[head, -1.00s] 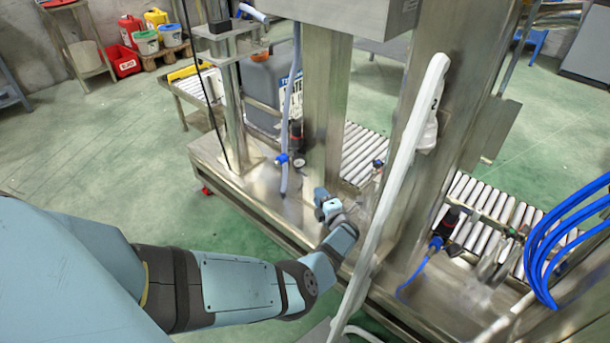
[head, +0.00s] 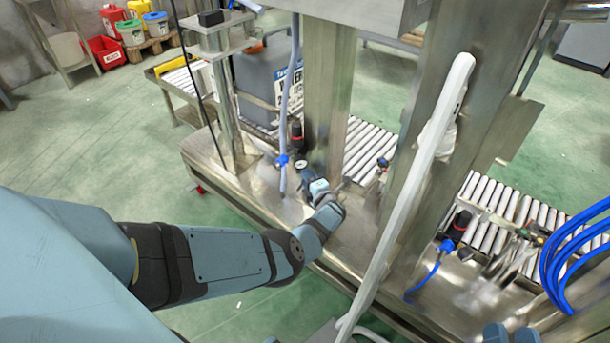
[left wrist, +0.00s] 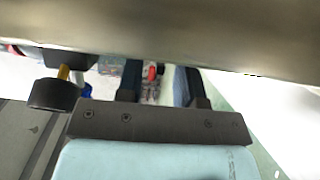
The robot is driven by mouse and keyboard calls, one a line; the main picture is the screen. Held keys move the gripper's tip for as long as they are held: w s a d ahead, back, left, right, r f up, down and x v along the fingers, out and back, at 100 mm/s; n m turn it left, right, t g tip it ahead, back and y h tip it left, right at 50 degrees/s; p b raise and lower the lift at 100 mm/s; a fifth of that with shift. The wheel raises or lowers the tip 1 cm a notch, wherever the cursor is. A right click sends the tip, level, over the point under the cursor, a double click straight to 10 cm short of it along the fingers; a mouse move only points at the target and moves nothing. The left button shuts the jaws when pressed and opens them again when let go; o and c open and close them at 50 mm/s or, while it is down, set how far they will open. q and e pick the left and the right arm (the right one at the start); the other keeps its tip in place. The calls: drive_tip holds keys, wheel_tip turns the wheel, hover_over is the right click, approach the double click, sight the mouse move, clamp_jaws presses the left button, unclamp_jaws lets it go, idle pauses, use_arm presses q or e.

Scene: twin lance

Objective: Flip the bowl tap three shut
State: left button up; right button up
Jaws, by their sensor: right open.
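Several taps or valve fittings show in the head view; I cannot tell which is bowl tap three. A blue fitting (head: 282,160) sits on the pale hose at the left post. Another blue fitting (head: 383,163) is right of the middle post, and a third (head: 447,245) is below a black and red part. My left gripper (head: 306,173) is low by the foot of the middle post. In the left wrist view its two dark fingers stand apart (left wrist: 162,82), with a small red thing visible between them; a metal surface hides their tips.
A steel bench (head: 265,195) carries upright posts. A white slanting bar (head: 410,190) stands right of my left gripper. Roller conveyors (head: 365,150) run behind. A grey canister (head: 258,80) stands at the back, and blue hoses (head: 560,250) hang at the right.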

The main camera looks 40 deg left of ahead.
use_arm(q)
drive_tip(key=shift+a, duration=0.1)
clamp_jaws()
drive_tip(key=shift+r, duration=0.1)
